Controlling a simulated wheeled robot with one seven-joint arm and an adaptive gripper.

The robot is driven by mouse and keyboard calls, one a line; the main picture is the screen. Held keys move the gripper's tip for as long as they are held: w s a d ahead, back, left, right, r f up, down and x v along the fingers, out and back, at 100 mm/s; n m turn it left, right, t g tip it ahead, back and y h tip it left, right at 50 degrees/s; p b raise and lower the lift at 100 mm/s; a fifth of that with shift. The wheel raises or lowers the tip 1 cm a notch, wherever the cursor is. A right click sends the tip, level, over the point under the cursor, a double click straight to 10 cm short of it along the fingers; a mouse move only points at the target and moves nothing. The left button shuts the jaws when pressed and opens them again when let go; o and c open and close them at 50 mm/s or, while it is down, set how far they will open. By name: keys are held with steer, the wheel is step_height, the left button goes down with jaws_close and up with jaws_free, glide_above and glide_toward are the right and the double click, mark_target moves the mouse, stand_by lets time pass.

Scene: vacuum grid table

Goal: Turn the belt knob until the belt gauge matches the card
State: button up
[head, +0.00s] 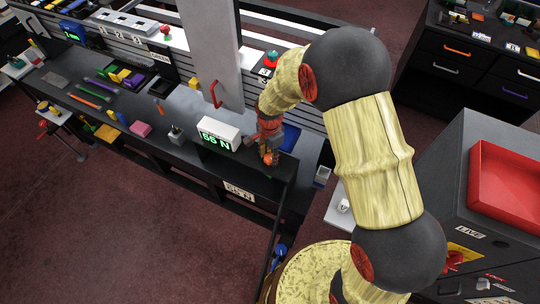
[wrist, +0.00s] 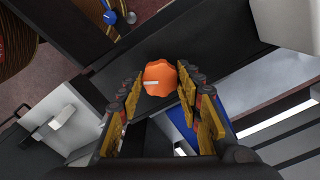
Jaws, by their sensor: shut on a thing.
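The orange belt knob (wrist: 158,77) has a lobed rim and a pale pointer line, which points left in the wrist view. My gripper (wrist: 160,84) is shut on it, with one finger on each side. In the head view my gripper (head: 268,152) is at the table's front ledge, and the knob is mostly hidden by the fingers. The belt gauge (head: 217,135) is a white box just left of my gripper, with green digits that look like 55 N. The card (head: 238,191) is a small white label on the table's front below the gauge; its number is too small to read surely.
A grey panel with a red handle (head: 215,94) stands behind the gauge. A blue tray (head: 290,137) lies right of my gripper. A red bin (head: 507,182) stands at the right.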

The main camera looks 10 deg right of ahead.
mark_target(270, 157)
stand_by(0.3)
steer(key=o, duration=1.1)
steer(key=shift+o, duration=0.3)
step_height(270, 157, up, 12)
